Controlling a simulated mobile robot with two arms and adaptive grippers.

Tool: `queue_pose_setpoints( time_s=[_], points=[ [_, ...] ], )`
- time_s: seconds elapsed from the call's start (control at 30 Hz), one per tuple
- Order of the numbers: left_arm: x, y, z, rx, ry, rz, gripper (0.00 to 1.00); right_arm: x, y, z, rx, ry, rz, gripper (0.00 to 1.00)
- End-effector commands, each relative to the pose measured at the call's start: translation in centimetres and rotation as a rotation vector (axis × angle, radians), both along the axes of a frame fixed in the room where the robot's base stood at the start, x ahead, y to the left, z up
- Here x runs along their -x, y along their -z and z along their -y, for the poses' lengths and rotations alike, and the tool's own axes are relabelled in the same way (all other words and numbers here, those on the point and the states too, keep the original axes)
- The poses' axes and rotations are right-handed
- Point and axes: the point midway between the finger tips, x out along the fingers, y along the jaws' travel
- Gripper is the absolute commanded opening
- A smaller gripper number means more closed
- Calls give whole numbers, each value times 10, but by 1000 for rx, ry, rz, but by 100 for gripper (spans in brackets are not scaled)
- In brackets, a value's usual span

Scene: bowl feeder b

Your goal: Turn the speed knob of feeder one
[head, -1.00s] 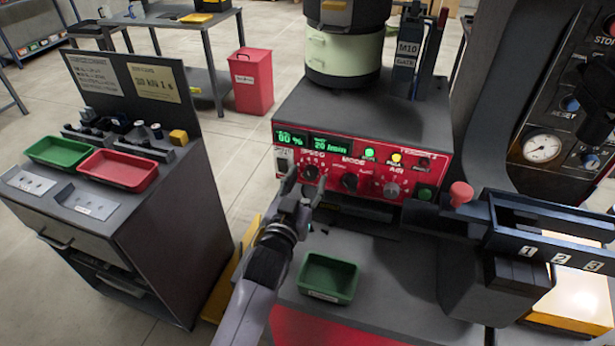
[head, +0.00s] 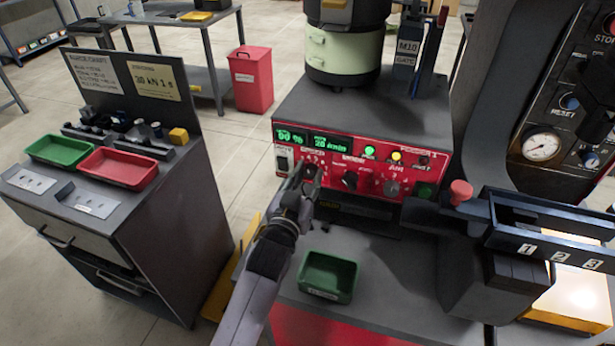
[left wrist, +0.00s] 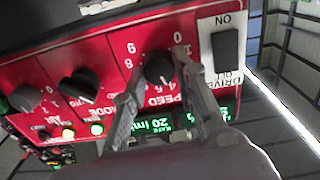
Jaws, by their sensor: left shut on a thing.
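The red control panel of feeder one (head: 336,158) faces me, with a row of knobs and two green displays. The black speed knob (left wrist: 158,70) is at the left of the panel in the head view, under the displays. My left gripper (head: 308,172) reaches it from below. In the left wrist view its two fingers (left wrist: 154,68) are on either side of the knob, and it is shut on it. In the head view the gripper partly hides the knob. My right gripper is not in view.
The mode knob (head: 350,179) and another knob (head: 391,187) sit to the right on the panel. A drive switch (left wrist: 226,50) is close beside the speed knob. A green tray (head: 328,277) stands on the table below. A red mushroom button (head: 461,192) is farther right.

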Motion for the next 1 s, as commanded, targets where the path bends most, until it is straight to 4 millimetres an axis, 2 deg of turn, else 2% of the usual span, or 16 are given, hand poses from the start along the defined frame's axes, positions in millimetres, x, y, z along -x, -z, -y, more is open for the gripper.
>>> queue_pose_setpoints(
  time_s=[0.17, 0.47, 1.0],
  points=[
    [0, 0, 0, 0, 0, 0, 0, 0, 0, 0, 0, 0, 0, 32],
    [0, -1, 0, -40, 0, 12, 0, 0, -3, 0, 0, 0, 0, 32],
    [0, -1, 1, -363, 1, 117, 0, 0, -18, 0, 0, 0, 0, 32]
  ],
)
